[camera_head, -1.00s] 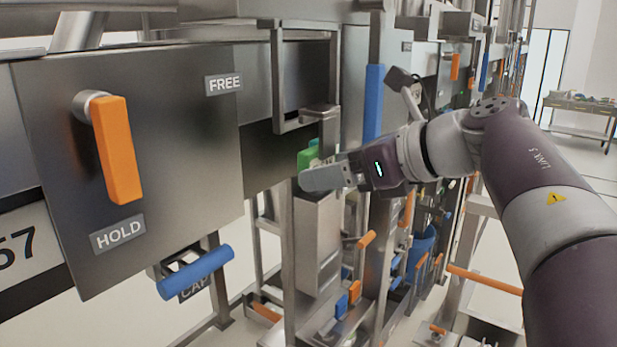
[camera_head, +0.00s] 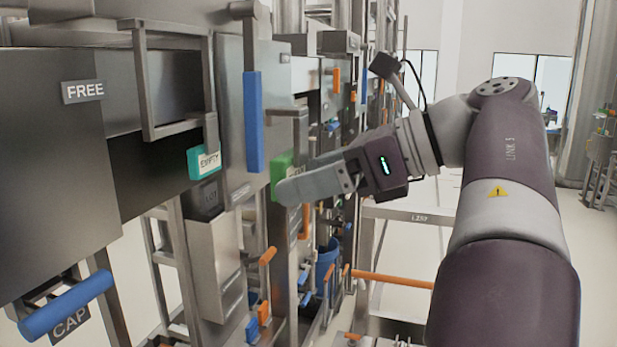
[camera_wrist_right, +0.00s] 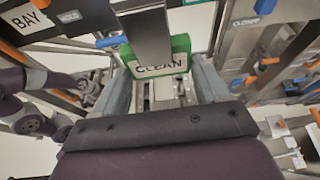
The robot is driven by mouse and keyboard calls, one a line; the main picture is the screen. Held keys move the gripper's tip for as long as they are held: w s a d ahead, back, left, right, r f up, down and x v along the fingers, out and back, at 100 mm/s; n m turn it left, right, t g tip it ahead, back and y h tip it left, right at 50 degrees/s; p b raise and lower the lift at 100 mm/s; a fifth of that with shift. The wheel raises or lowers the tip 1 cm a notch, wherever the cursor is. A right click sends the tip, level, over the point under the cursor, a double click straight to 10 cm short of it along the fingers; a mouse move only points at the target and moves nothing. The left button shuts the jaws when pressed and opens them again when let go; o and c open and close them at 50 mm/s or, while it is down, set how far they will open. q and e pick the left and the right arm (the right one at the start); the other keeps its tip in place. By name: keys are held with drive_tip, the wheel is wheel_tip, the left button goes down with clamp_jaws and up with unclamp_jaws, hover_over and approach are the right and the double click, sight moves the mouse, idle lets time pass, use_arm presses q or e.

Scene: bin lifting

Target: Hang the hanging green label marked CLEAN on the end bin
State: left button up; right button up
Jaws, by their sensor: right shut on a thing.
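The green label (camera_head: 281,172) is at the fingertips of my right gripper (camera_head: 300,187) in the head view, partly hidden by the near finger. In the right wrist view the label (camera_wrist_right: 160,65) reads CLEAN and sits upright between the two fingers, so the gripper is shut on it. A steel bar crosses in front of its top part there. A teal label (camera_head: 205,161) marked EMPTY hangs to the left, with a steel bin-like box (camera_head: 213,240) below it. I cannot tell which box is the end bin. My left gripper is out of view.
A steel rack with a blue upright handle (camera_head: 253,122) stands close to the left of the gripper. A large steel panel marked FREE (camera_head: 83,91) and a blue CAP handle (camera_head: 66,305) are at the left. Open floor lies at the right.

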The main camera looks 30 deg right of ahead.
drive_tip(key=s+d+p, duration=0.4)
drive_tip(key=s+p, duration=0.1)
drive_tip(key=p, duration=0.1)
idle(0.7)
drive_tip(key=shift+d+f, duration=0.1)
